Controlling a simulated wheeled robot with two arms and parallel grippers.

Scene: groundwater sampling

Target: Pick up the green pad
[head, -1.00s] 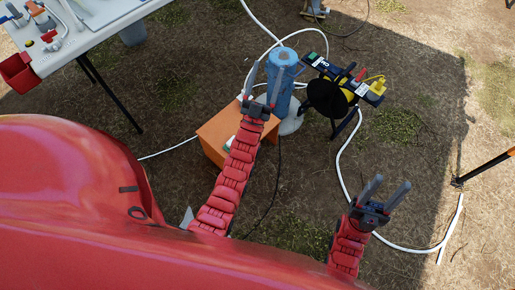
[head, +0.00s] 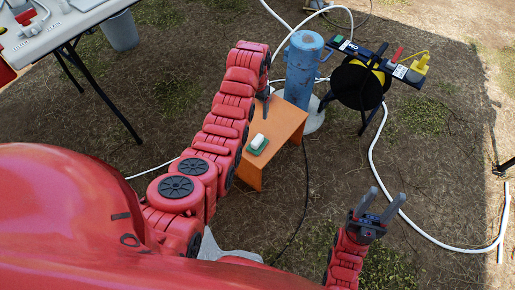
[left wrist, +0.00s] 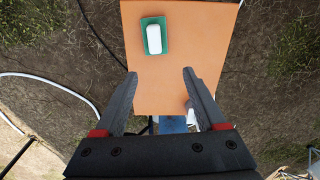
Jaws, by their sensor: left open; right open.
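The green pad (head: 257,149) lies on the orange table (head: 276,131), with a white rounded object (head: 257,141) on top of it. In the left wrist view the green pad (left wrist: 143,47) is near the table's far left part, its rim showing around the white object (left wrist: 153,39). My left gripper (left wrist: 160,85) is open and empty above the orange table, apart from the pad. In the head view my left gripper (head: 267,97) is partly hidden by its arm. My right gripper (head: 380,207) is open and empty over bare ground at the lower right.
A blue cylinder (head: 302,66) stands just behind the orange table. A black reel (head: 358,83) on a stand is to its right, with a white hose (head: 377,170) curving along the ground. A white-topped table (head: 62,30) is at upper left.

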